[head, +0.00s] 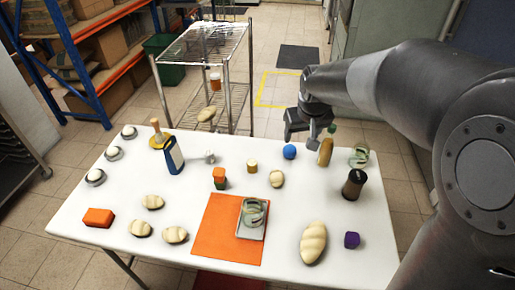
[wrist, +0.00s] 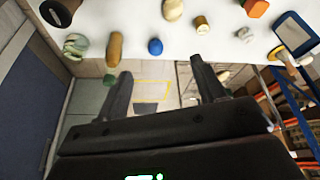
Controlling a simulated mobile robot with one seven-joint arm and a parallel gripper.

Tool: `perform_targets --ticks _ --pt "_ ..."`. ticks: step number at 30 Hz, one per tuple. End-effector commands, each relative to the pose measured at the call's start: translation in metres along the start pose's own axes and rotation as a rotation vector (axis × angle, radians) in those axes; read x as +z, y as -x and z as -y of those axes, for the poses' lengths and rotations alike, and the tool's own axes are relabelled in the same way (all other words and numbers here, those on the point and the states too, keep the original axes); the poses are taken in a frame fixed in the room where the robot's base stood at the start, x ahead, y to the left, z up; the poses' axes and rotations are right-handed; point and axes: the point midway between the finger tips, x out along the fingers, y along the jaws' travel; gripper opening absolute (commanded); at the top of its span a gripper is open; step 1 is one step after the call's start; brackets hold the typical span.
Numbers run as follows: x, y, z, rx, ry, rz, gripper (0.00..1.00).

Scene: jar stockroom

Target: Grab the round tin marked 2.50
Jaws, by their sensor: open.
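Three small round silver items with pale tops, which look like tins, stand along the left side of the white table: a far one (head: 129,132), a middle one (head: 113,154) and a near one (head: 95,177). Any marks on them are too small to read, so I cannot tell which is 2.50. They do not show in the wrist view. My gripper (head: 312,134) is above the table's far edge, right of centre, well away from them. In the wrist view my gripper (wrist: 160,75) is open and empty, with floor between its fingers.
The white table (head: 75,215) holds a blue-framed stand (head: 174,156), an orange block (head: 98,217), a blue ball (head: 290,152), a brown upright item (head: 325,152), a dark jar (head: 353,184) and several pale rolls. An orange mat (head: 215,235) lies at front. A wire cart (head: 250,95) stands behind.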

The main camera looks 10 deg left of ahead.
Motion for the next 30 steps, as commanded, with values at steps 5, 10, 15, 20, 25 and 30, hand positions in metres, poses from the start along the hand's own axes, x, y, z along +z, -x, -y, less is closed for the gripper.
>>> perform_targets --ticks 5,10,15,20,25,30 --pt "-0.035 -0.061 0.027 -0.032 0.069 0.029 0.63" --pt "-0.058 -0.122 0.056 -0.063 0.129 0.052 0.63" --pt "-0.071 -0.179 0.085 -0.090 0.181 0.071 0.63" --pt "-0.075 -0.211 0.102 -0.105 0.207 0.079 0.63" --pt "-0.075 -0.229 0.109 -0.111 0.217 0.083 0.63" --pt "-0.072 -0.255 0.112 -0.111 0.218 0.084 0.63"
